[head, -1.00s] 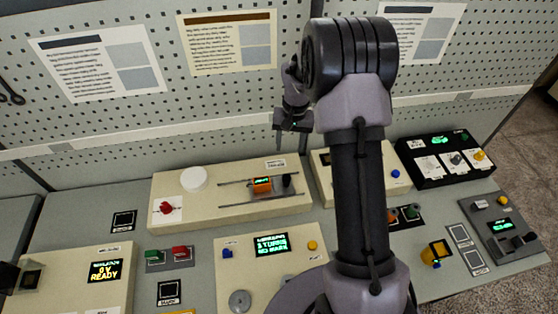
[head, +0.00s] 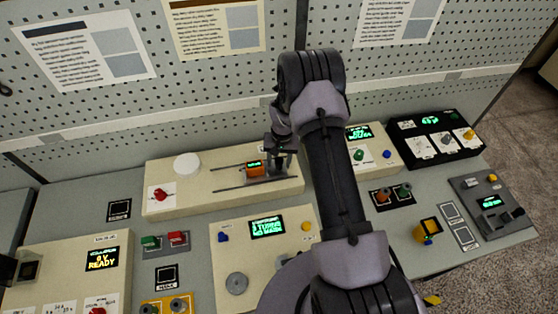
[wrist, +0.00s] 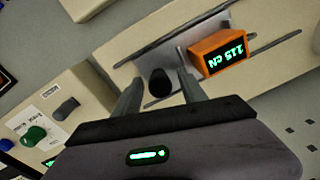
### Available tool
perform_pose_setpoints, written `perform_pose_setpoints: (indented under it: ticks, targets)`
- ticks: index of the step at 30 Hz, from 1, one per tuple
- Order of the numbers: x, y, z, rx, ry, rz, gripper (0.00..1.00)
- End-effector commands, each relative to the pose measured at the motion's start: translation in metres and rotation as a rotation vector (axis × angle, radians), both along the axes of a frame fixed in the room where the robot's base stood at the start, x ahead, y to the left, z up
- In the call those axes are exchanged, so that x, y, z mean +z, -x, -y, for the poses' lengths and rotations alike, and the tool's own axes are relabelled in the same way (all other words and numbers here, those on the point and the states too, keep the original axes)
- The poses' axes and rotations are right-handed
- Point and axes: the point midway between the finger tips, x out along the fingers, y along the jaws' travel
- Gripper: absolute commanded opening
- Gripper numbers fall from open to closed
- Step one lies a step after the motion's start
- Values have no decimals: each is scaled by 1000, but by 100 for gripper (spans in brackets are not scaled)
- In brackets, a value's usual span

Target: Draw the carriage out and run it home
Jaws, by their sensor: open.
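The carriage is an orange block (head: 255,170) with a small green display, sitting on two dark rails on the long cream housing (head: 220,200). In the wrist view, the orange block (wrist: 218,54) and a black knob (wrist: 160,82) beside it sit on a grey plate. My gripper (head: 281,167) is low over the right part of the rails, right of the orange block. In the wrist view, my gripper (wrist: 159,79) is open, with one finger on each side of the knob. Whether either finger touches the knob I cannot tell. In the head view, my gripper hides the knob.
A white round cap (head: 187,164) and a red knob (head: 160,194) are on the housing's left part. In front stand a counter panel (head: 240,236) and red and green buttons (head: 178,238). A panel with a green knob (head: 358,155) is to the right. A perforated wall rises behind.

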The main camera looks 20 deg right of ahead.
Motion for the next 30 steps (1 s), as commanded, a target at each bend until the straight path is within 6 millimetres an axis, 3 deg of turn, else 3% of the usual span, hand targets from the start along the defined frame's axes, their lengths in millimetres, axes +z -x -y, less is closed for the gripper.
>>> perform_pose_setpoints:
  ticks: [2,9,30]
  targets:
    - [0,0,0,0,0,0,47]
    - [0,0,0,0,0,0,0]
    - [1,0,0,0,0,0,0]
